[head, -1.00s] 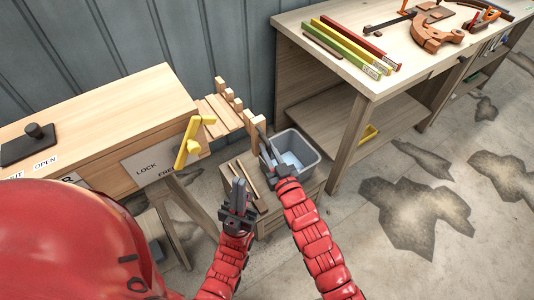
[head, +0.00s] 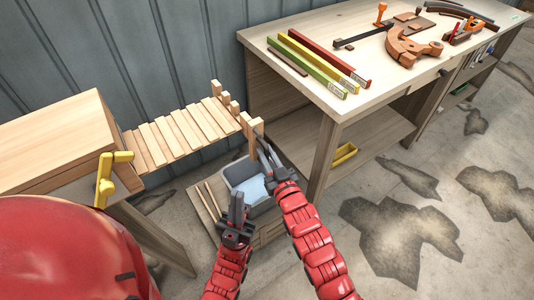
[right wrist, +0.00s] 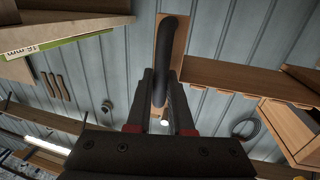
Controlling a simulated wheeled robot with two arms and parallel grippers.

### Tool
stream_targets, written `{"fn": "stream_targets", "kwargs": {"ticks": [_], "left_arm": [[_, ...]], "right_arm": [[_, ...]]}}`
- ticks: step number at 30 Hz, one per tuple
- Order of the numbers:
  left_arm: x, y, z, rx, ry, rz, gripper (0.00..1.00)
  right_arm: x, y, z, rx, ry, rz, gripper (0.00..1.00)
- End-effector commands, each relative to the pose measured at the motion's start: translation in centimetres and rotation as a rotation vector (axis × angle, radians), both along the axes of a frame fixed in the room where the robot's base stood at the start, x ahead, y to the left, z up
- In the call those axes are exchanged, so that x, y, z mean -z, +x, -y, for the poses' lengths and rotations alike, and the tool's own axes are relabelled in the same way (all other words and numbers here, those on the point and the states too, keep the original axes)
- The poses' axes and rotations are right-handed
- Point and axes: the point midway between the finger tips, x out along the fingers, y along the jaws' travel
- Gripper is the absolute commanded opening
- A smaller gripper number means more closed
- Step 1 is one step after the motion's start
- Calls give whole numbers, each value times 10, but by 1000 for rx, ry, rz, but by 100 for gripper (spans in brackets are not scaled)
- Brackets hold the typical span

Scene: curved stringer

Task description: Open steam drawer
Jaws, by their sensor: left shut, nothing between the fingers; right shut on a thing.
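The steam drawer (head: 184,131) is a slatted wooden tray on the left in the head view. It stands far out of the wooden steam box (head: 60,135), with many slats bare. A wooden end board (head: 257,129) closes its outer end. My right gripper (head: 267,151) is at that board. In the right wrist view, its fingers (right wrist: 161,95) are shut on the black curved handle (right wrist: 164,50) of the board. My left gripper (head: 237,203) is shut and empty, lower and to the left, apart from the drawer. A yellow lever (head: 106,178) is on the box's front.
A grey bin (head: 238,172) stands on a low wooden cabinet (head: 207,222) below the drawer's outer end. A workbench (head: 300,80) with colored bars and tools stands close on the right. Stained floor (head: 400,235) lies open in front of the bench.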

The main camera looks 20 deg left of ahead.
Motion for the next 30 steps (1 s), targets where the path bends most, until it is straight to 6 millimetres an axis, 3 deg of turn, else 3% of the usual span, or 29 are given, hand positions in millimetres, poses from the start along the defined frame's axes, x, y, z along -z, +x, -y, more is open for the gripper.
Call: {"fn": "stream_targets", "kwargs": {"ticks": [5, 6, 11, 23, 30], "left_arm": [[0, 0, 0, 0, 0, 0, 0], [0, 0, 0, 0, 0, 0, 0], [0, 0, 0, 0, 0, 0, 0], [1, 0, 0, 0, 0, 0, 0], [7, 0, 0, 0, 0, 0, 0]], "right_arm": [[1, 0, 0, 0, -1, -2, 0], [1, 0, 0, 0, -1, -2, 23], [0, 0, 0, 0, -1, 0, 50], [2, -6, 6, 1, -3, -2, 50], [2, -39, 35, 1, -1, 0, 50]]}}
